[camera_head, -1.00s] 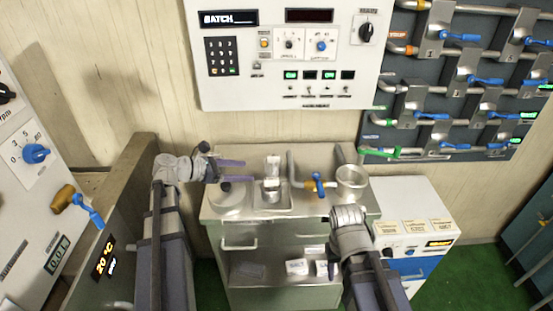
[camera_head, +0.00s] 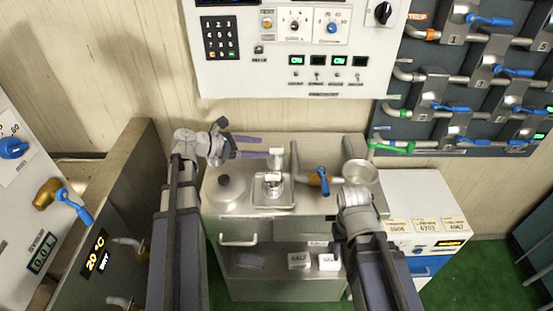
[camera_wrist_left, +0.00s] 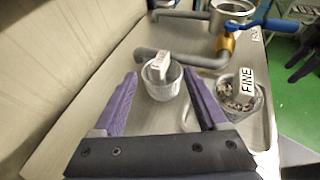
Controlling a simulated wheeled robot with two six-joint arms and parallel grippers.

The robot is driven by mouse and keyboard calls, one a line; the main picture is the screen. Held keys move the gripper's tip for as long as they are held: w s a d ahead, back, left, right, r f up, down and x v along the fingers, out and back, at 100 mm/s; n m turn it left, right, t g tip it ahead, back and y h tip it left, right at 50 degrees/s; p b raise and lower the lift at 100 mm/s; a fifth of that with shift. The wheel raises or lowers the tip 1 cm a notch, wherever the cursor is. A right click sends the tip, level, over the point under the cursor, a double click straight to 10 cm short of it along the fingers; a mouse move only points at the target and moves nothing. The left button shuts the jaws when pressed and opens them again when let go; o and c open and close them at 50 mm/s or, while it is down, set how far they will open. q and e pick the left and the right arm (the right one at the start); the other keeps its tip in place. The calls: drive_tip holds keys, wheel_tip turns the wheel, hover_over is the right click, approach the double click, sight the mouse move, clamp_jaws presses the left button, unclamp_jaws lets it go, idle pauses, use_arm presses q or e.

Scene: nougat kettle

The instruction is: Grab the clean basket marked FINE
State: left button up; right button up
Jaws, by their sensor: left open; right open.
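Two small mesh baskets with white tags stand on the steel counter. The rear basket (camera_wrist_left: 163,88) looks empty and pale inside; its tag is too blurred to read. In the head view only its tag (camera_head: 276,151) shows clearly. The front basket (camera_wrist_left: 238,100) holds dark debris, and its tag reads FINE; it sits in a shallow tray (camera_head: 258,203). My left gripper (camera_head: 262,147) is open and empty, its purple fingers pointing at the rear basket. In the left wrist view that basket appears between and beyond the fingertips. My right gripper (camera_head: 333,228) is open, partly hidden by its arm, at the counter's front.
A domed lid (camera_head: 226,188) lies on the left of the counter. A pipe with a blue-handled valve (camera_head: 322,181) and a steel cup (camera_head: 360,172) stand to the right of the baskets. The wall is close behind.

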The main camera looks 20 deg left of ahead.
sight(274, 147)
use_arm(q)
drive_tip(key=shift+r+b+x, duration=0.15)
drive_tip(key=shift+b+x, duration=0.25)
drive_tip(key=shift+x, duration=0.9)
drive_tip(key=shift+r+b+x, duration=0.1)
drive_tip(key=shift+b+x, duration=0.25)
drive_tip(key=shift+x, duration=0.95)
clamp_jaws()
